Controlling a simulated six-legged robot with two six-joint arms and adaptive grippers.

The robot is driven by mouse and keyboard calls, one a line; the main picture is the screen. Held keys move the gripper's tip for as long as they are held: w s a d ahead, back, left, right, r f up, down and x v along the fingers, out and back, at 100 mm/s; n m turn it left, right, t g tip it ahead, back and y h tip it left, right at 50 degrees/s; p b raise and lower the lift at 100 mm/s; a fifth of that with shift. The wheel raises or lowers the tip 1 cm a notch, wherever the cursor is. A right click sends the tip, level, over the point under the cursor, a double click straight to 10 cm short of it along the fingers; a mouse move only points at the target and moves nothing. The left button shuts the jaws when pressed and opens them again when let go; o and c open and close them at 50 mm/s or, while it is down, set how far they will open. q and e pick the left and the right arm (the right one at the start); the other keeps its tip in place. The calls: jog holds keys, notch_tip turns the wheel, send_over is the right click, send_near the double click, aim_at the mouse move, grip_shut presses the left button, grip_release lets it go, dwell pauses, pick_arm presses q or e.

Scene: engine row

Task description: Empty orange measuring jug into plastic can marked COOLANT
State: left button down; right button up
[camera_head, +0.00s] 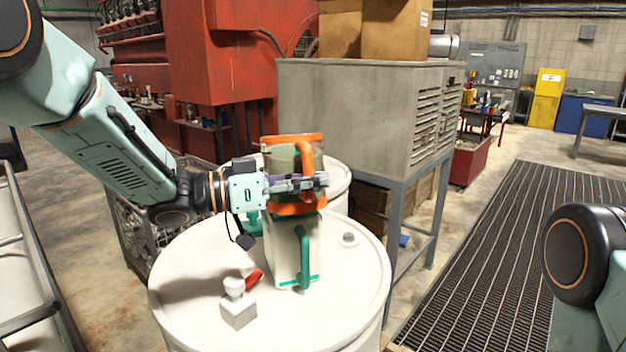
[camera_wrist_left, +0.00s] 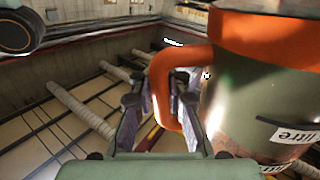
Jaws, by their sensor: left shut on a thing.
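The orange measuring jug (camera_head: 275,151) has clear sides, an orange rim, base and handle, and looks close to upright. My left gripper (camera_head: 312,183) is shut on its handle and holds it above the white drum. In the left wrist view the gripper's fingers (camera_wrist_left: 160,108) close around the orange handle of the jug (camera_wrist_left: 250,85), whose label reads "litre". A white plastic can (camera_head: 284,252) with a green handle stands on the drum, directly below the jug in the picture. Its marking is not readable, and the jug and gripper hide its top. My right gripper is out of view.
The white drum (camera_head: 190,290) also carries a small white container (camera_head: 238,312) with a red part beside it. A second drum (camera_head: 338,190) stands behind. A grey louvred cabinet (camera_head: 345,115) rises close behind right. Floor grating (camera_head: 490,240) lies open at right.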

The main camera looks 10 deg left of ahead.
pick_arm(q)
jog(key=shift+w+a+r, duration=0.1)
jog(key=shift+r, duration=0.1)
jog(key=shift+r, duration=0.1)
dwell(0.5)
jog(key=shift+p, duration=0.35)
jog(key=shift+r, duration=0.2)
jog(key=shift+s+r+n+p, duration=0.2)
jog(key=shift+r+n+p, duration=0.8)
jog(key=shift+p, duration=1.45)
dwell(2.7)
jog(key=shift+r+n+p, duration=0.4)
dwell(1.1)
